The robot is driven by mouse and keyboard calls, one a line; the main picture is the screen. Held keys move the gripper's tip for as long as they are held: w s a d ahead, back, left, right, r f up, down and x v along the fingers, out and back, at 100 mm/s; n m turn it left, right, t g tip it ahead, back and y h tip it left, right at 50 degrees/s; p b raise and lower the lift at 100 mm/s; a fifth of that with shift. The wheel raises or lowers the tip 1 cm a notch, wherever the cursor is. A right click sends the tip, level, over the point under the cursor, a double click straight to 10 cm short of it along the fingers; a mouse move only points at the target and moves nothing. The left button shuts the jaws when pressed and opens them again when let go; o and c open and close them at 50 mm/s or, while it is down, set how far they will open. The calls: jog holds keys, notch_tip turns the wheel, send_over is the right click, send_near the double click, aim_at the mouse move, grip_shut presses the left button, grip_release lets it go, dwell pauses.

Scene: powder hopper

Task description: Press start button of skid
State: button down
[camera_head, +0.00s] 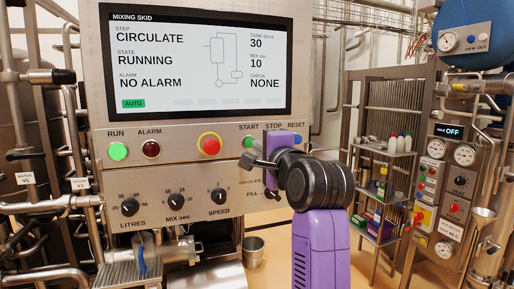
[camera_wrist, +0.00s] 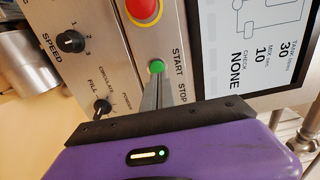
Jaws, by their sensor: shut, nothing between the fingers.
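The mixing skid panel (camera_head: 180,170) stands ahead with its screen (camera_head: 195,55) reading CIRCULATE, RUNNING, NO ALARM and AUTO. The green start button (camera_head: 248,142) sits under the START label; the wrist view shows it too (camera_wrist: 156,67). My gripper (camera_head: 253,160) is shut and empty, its fingers pointing at the panel. In the wrist view the fingertips (camera_wrist: 155,82) are right at the start button's edge; I cannot tell whether they touch it. The green RUN lamp (camera_head: 118,151) looks lit. The STOP button is hidden behind my gripper.
A red stop knob with a yellow ring (camera_head: 209,144) is left of the start button. The mode selector (camera_wrist: 102,107) and speed knob (camera_wrist: 71,41) are close by. Pipes and valves line the left; a shelf rack (camera_head: 385,160) and a second control panel (camera_head: 440,180) stand right.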

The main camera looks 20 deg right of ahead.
jog(key=s+b, duration=0.2)
jog(key=s, duration=0.6)
jog(key=shift+s+f, duration=0.25)
jog(key=shift+s, duration=0.15)
dwell(0.4)
